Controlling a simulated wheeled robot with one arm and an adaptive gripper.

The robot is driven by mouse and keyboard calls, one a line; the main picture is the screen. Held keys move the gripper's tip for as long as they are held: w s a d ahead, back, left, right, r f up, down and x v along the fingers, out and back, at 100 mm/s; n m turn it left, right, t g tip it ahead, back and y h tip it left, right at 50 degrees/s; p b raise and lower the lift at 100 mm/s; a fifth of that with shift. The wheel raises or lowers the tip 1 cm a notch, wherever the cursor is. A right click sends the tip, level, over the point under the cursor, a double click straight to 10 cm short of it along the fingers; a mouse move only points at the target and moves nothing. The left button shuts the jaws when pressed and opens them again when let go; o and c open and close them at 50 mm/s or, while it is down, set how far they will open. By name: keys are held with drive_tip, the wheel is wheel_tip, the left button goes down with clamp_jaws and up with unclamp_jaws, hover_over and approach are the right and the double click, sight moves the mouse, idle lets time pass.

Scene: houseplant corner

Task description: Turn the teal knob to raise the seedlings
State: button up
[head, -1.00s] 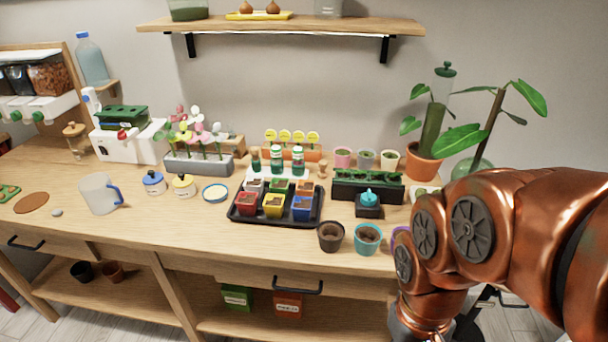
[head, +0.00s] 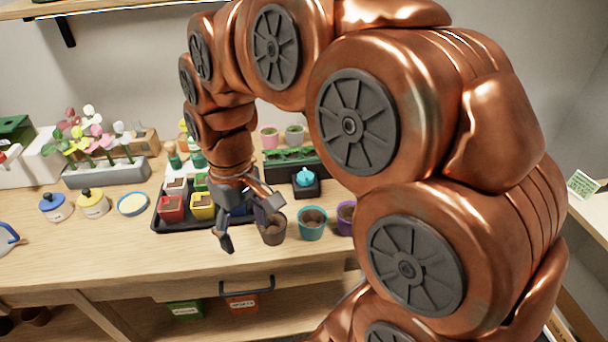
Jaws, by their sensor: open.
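The teal knob (head: 304,176) sits on a small black base in front of a long black planter (head: 287,165) that holds low green seedlings. My copper arm crosses the view and hides part of the planter's surroundings. My gripper (head: 247,232) points down, open and empty, left of the knob and nearer the front of the bench. It is in front of the black tray and beside the dark brown pot, apart from the knob. I cannot tell whether it touches the pot.
A black tray (head: 176,229) with coloured square pots stands left of my gripper. A dark brown pot (head: 273,232), a teal pot (head: 312,225) and a purple pot (head: 345,216) stand right of it. A drawer handle (head: 247,288) is below.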

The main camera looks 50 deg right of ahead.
drive_tip(key=w+d+b, duration=0.1)
drive_tip(key=w+d, duration=0.6)
drive_tip(key=d, duration=0.1)
drive_tip(key=m+t+b, duration=0.1)
drive_tip(key=m+b, duration=0.1)
drive_tip(key=b, duration=0.1)
hover_over(307, 172)
wheel_tip(307, 172, down, 3)
drive_tip(key=shift+f, duration=0.2)
drive_tip(key=shift+s+d+f, duration=0.1)
drive_tip(key=shift+d+f, duration=0.15)
drive_tip(key=shift+d, duration=0.05)
drive_tip(key=shift+a+f+p, duration=0.2)
drive_tip(key=shift+f+p, duration=0.25)
drive_tip(key=shift+f, duration=1.35)
drive_tip(key=shift+a+f+p, duration=0.2)
drive_tip(key=shift+f+p, duration=0.25)
drive_tip(key=shift+f, duration=1.35)
drive_tip(key=shift+c, duration=0.2)
